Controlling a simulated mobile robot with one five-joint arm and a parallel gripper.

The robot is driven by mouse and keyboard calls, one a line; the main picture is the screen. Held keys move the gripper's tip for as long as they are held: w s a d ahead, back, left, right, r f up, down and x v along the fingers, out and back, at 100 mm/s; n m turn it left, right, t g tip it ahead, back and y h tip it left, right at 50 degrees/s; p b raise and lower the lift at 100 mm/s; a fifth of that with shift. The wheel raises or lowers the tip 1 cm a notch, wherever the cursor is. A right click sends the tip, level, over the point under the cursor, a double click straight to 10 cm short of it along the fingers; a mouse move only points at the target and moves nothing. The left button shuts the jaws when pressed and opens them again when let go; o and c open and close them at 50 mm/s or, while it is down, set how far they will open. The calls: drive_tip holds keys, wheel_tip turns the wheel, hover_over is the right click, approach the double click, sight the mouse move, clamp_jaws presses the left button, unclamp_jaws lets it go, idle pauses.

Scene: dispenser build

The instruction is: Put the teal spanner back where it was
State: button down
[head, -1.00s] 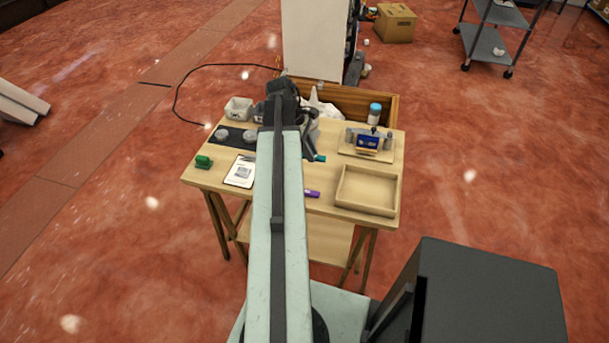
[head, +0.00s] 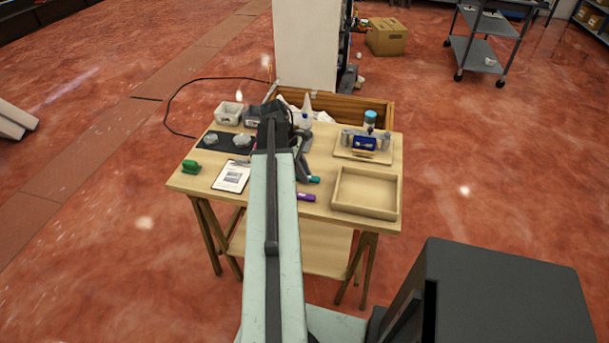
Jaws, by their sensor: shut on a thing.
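My gripper (head: 303,174) is over the middle of the wooden table, partly hidden behind my own arm. It is shut on the teal spanner (head: 314,180), of which only a small teal end shows at the right of the jaws. The rest of the spanner is hidden. I cannot tell whether the spanner touches the table top.
A purple marker (head: 306,197) lies just in front of the gripper. An empty wooden tray (head: 345,207) is at the right, with a board holding a blue device (head: 365,143) behind it. A white card (head: 231,177), a green object (head: 191,167) and a dark mat (head: 213,146) are left.

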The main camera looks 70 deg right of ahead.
drive_tip(key=c, duration=1.3)
unclamp_jaws()
drive_tip(key=shift+o, duration=0.2)
drive_tip(key=p+v, duration=1.1)
drive_tip(key=v, duration=0.1)
drive_tip(key=shift+p, duration=0.3)
drive_tip(key=shift+r, duration=0.1)
